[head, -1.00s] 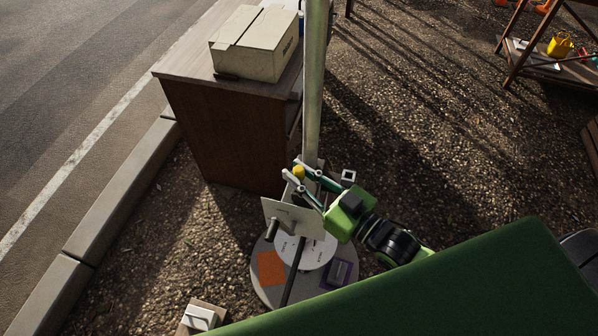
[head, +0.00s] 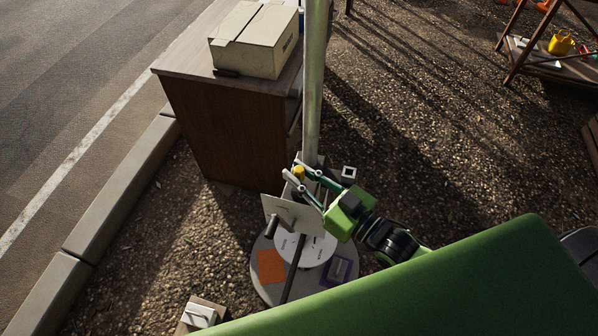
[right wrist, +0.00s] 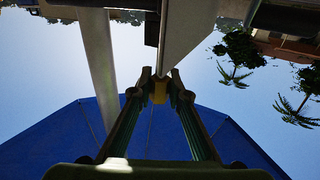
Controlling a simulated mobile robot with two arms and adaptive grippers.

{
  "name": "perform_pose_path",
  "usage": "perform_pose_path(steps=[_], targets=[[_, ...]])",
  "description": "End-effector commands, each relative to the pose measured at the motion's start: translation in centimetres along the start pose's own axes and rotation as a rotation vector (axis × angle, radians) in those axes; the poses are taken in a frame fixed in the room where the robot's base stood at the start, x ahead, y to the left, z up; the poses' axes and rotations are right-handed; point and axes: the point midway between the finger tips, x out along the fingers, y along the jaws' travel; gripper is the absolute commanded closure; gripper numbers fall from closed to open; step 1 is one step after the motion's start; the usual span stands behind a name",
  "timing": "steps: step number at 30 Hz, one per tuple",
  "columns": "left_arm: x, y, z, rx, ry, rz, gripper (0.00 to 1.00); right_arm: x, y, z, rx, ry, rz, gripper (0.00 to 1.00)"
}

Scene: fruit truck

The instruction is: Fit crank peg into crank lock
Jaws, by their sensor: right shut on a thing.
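My right gripper (head: 307,180) is beside the pale pole, its fingers shut on a small yellow piece (head: 299,172). The yellow piece also shows between the fingertips in the right wrist view (right wrist: 159,92). A tilted pale plate (head: 290,212) lies just below the fingers, with a short dark cylinder (head: 271,227) at its lower left. I cannot tell for sure which part is the crank peg. A small pale block with a dark square hole (head: 349,173) shows right of the fingers; I cannot tell if it is the crank lock. My left gripper is not in view.
The pole (head: 314,90) rises behind the gripper. A round grey base (head: 265,289) with orange and purple squares lies below. A wooden cabinet (head: 225,140) with a cardboard box (head: 255,42) stands at left. A blue canopy (right wrist: 60,135) shows in the wrist view.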

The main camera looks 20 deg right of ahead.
Motion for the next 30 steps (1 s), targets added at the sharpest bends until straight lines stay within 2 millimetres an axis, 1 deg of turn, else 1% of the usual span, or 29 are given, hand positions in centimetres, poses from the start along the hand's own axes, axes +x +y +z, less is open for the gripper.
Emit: perform_pose_path(steps=[22,23,24,25,30], targets=[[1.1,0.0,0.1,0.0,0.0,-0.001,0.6,0.0,0.0,1.9,0.0,0.001,0.0,1.0],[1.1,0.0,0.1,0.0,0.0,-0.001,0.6,0.0,0.0,1.8,0.0,0.002,0.0,0.79],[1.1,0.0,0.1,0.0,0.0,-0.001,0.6,0.0,0.0,1.8,0.0,0.001,0.0,0.68],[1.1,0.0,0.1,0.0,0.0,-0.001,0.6,0.0,0.0,1.8,0.0,0.001,0.0,0.64],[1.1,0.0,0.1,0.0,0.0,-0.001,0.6,0.0,0.0,1.8,0.0,0.001,0.0,0.64]])
